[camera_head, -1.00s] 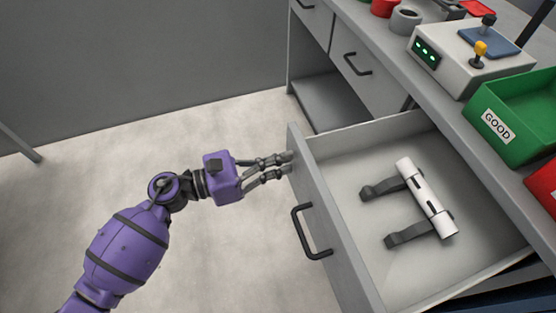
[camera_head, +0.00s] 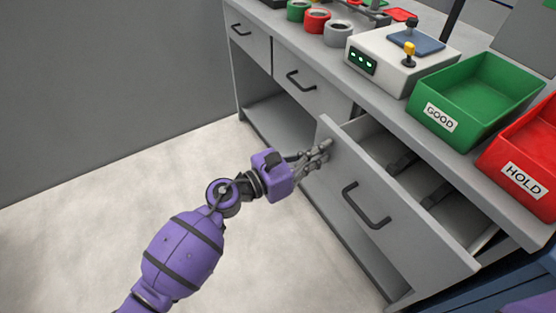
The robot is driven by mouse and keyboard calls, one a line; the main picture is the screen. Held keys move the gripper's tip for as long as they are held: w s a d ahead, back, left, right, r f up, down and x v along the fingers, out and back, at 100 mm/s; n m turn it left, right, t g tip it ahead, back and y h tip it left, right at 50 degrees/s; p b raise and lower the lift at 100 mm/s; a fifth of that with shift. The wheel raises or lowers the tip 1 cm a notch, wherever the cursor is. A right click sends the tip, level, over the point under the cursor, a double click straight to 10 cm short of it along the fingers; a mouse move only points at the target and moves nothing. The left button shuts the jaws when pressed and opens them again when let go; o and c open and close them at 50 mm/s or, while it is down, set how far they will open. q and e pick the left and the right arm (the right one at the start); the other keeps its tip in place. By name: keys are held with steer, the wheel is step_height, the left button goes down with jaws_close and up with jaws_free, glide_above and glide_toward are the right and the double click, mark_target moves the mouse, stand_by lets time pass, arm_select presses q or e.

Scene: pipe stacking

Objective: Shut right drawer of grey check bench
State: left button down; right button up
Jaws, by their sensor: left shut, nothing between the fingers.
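The right drawer (camera_head: 415,225) of the grey bench (camera_head: 285,68) is partly open, its front standing out from the bench face. Its black handle (camera_head: 364,207) is on the front. Inside, two dark straps (camera_head: 403,163) show; the rest of the drawer's inside is hidden under the bench top. My left gripper (camera_head: 325,150) is shut and empty, with its fingertips at the upper left end of the drawer front, seemingly against it. The right gripper is not in view.
On the bench top are a green GOOD bin (camera_head: 470,95), a red HOLD bin (camera_head: 530,160), a white box with a joystick (camera_head: 385,60) and several ring-shaped pieces (camera_head: 317,21). Two other drawers (camera_head: 312,85) are shut. The floor at left is clear.

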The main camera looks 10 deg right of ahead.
arm_select(q)
steer(key=b, duration=0.3)
glide_toward(361, 131)
steer(key=d+r, duration=0.1)
steer(key=s+d+r, duration=0.1)
steer(key=d+r, duration=0.2)
steer(key=d, duration=0.1)
steer(key=shift+s+d+r, duration=0.1)
steer(key=shift+s+r, duration=0.2)
steer(key=shift+s, duration=0.05)
steer(key=shift+w+d, duration=0.15)
steer(key=shift+d, duration=0.35)
steer(key=shift+r, duration=0.1)
steer(key=shift+r, duration=0.1)
